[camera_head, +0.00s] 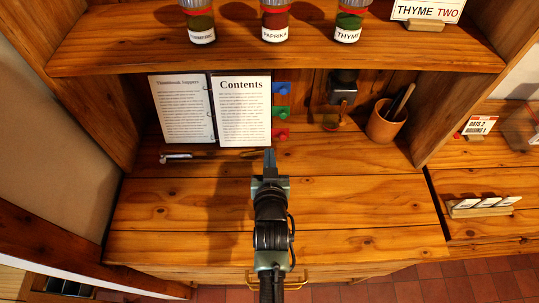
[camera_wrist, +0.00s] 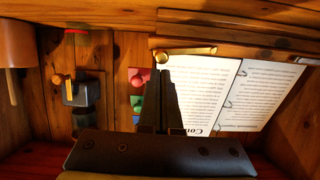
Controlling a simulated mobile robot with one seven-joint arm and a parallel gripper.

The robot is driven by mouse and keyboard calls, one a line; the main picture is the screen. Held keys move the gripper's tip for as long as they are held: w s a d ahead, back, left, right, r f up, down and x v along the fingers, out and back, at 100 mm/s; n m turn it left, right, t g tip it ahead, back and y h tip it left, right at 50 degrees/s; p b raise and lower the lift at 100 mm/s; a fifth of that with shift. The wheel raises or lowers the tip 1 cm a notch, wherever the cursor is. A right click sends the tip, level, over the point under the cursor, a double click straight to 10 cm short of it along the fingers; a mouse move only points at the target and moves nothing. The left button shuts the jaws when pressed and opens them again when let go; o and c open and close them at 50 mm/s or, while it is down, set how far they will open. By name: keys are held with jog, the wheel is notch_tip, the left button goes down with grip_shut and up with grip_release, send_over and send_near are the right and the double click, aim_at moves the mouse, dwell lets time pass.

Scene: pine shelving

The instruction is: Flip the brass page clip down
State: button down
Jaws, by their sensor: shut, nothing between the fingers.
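An open book stands on the shelf, its right page headed Contents (camera_head: 243,110) and its left page (camera_head: 182,108) full of text. In the wrist view, which is upside down, the brass clip (camera_wrist: 188,51) lies along the bottom edge of the Contents page, its rounded end close to my fingertips. In the head view that clip is hard to make out. A pale, silvery clip (camera_head: 177,157) lies below the left page. My gripper (camera_head: 269,152) is shut and empty at the Contents page's lower right corner; its fingers also show in the wrist view (camera_wrist: 164,73).
Blue, green and red (camera_head: 281,134) knobs sit right of the book. A dark-topped device (camera_head: 343,87) and a brown cup (camera_head: 386,124) stand further right. Spice jars (camera_head: 275,22) stand on the shelf above. The wooden counter (camera_head: 170,208) in front is clear.

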jog(key=shift+s+f+b, duration=0.1)
jog(key=shift+f+b, duration=0.8)
jog(key=shift+s+d+f, duration=0.1)
jog(key=shift+s+d, duration=0.05)
jog(key=shift+s, duration=0.05)
jog(key=shift+f, duration=0.1)
jog(key=shift+r+p, duration=0.75)
jog(key=shift+r, duration=0.35)
jog(key=s+r, duration=0.6)
jog(key=s, duration=0.3)
jog(key=shift+d+r+p, duration=0.25)
jog(key=shift+r+p, duration=0.05)
jog(key=shift+p, duration=0.05)
